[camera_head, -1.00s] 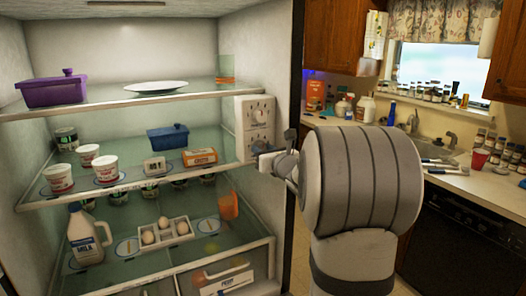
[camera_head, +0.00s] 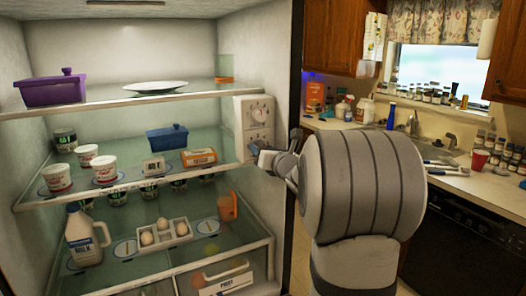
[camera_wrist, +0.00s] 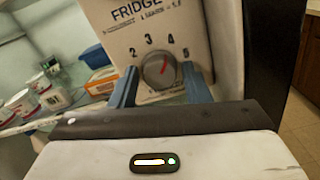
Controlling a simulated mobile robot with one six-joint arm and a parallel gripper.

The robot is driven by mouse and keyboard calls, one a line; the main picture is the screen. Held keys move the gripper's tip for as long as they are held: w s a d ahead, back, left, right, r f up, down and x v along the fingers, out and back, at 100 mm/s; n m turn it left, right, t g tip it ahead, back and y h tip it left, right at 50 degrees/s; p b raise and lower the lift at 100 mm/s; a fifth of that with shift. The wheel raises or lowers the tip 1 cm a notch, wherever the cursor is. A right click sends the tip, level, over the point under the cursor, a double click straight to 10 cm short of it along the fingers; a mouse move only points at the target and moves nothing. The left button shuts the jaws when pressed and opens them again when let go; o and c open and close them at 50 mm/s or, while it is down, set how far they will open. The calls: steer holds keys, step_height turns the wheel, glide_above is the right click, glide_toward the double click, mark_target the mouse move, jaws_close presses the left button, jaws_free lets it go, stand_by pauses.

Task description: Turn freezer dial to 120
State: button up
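A pale control panel (camera_head: 241,117) with two round dials is on the right inner wall of the open fridge. The upper dial (camera_head: 258,115) is clear of my gripper; the lower dial (camera_head: 259,138) is just above it. In the wrist view the label reads FRIDGE, above a grey dial (camera_wrist: 154,73) with a red pointer tilted up and numbers including 2 to 5 around it. My gripper (camera_wrist: 160,70) is open, with one blue finger on each side of this dial. I cannot tell whether the fingers touch it. My gripper (camera_head: 254,149) also shows at the panel's lower edge.
Glass shelves left of the panel hold a purple box (camera_head: 54,89), a plate (camera_head: 156,87), a blue box (camera_head: 167,137), an orange carton (camera_head: 199,157), white tubs, a milk jug (camera_head: 84,236) and eggs. The fridge's dark edge (camera_wrist: 272,45) is close on the right.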

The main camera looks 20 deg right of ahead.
steer(key=shift+o, duration=0.9)
steer(key=s+b, duration=0.2)
steer(key=s, duration=0.5)
steer(key=shift+s+d, duration=0.15)
steer(key=shift+s, duration=0.25)
